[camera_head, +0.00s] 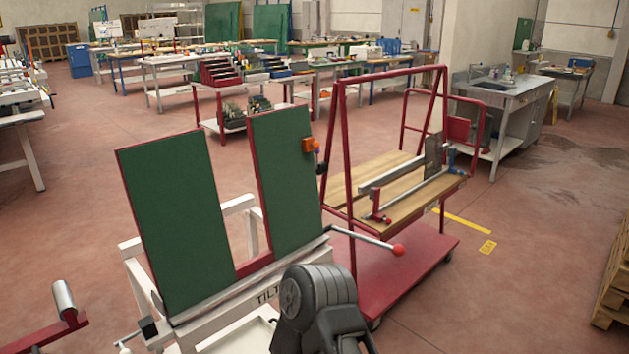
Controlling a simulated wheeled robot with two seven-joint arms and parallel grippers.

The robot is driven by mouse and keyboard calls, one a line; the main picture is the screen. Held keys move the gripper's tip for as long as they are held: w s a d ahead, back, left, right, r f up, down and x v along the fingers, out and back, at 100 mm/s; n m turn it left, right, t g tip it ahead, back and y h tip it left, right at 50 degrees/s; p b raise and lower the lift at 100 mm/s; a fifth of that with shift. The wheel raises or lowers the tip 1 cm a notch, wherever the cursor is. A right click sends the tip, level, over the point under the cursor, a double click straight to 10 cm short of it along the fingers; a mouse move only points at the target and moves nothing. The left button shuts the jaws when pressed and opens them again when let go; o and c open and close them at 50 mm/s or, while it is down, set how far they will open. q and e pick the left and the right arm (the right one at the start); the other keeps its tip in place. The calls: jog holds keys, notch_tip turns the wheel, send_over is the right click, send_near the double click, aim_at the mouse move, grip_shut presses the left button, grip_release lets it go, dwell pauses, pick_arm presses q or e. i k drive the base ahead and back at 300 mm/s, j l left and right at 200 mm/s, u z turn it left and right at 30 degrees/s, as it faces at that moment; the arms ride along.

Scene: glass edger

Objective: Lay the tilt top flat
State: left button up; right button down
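The tilt top (178,215) stands steeply raised, close to upright. It has two green panels in a red frame with a gap between them; the other panel (285,180) is on the right. Its lower edge rests along a white base frame (225,307) with partly hidden lettering. A lever with a red ball knob (398,250) sticks out to the right of the base. A dark grey link of my own arm covers the base's lower right. Neither gripper shows.
A red trolley (405,284) with wooden shelves and a clamp rail stands close on the right. A roller (65,299) on a red bar is at lower left. A pallet (615,280) is at the right edge. Workbenches stand behind; the left floor is open.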

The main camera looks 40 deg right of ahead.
aim_at(169, 182)
jog(key=i+l+z, duration=0.1)
jog(key=l+z, duration=0.15)
jog(key=z, duration=0.15)
jog(key=i+l+z, duration=0.1)
jog(key=l+z, duration=0.25)
jog(key=i+z, duration=0.1)
jog(key=z, duration=0.3)
jog(key=i+l+z, duration=0.2)
jog(key=z, duration=0.2)
jog(key=i+l+z, duration=0.2)
jog(key=i, duration=0.15)
jog(key=i+l+z, duration=0.2)
jog(key=i, duration=0.15)
jog(key=i+u, duration=0.25)
jog(key=u, duration=0.2)
jog(key=i+l+u, duration=0.2)
jog(key=u, duration=0.2)
jog(key=i+l+u, duration=0.2)
jog(key=u, duration=0.25)
jog(key=i+l+u, duration=0.2)
jog(key=u, duration=0.2)
jog(key=i+l+u, duration=0.1)
jog(key=l+u, duration=0.35)
